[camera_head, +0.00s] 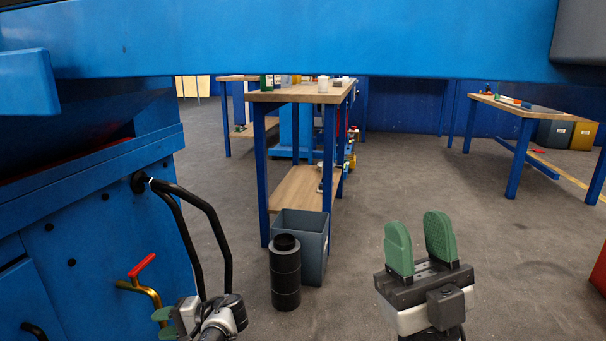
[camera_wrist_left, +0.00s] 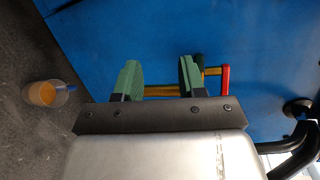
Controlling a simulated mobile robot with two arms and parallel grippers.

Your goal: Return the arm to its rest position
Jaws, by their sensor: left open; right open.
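My left gripper (camera_head: 168,321) is low at the left in the head view, beside the front of the blue machine (camera_head: 95,245). In the left wrist view its two green fingers (camera_wrist_left: 160,80) are apart with nothing held between them. A brass pipe with a red handle (camera_head: 142,266) is just above it; in the left wrist view the red handle (camera_wrist_left: 225,80) is right of the fingers and the pipe passes behind them. My right gripper (camera_head: 419,247) is upright over the floor at the lower right, its green fingers apart and empty.
A black ribbed cylinder (camera_head: 285,272) and a grey bin (camera_head: 322,238) stand by a wooden-topped table (camera_head: 300,93). A bent black bar (camera_head: 213,221) sticks out from the machine near my left arm. Another table (camera_head: 535,109) is at right. The floor between the tables is clear.

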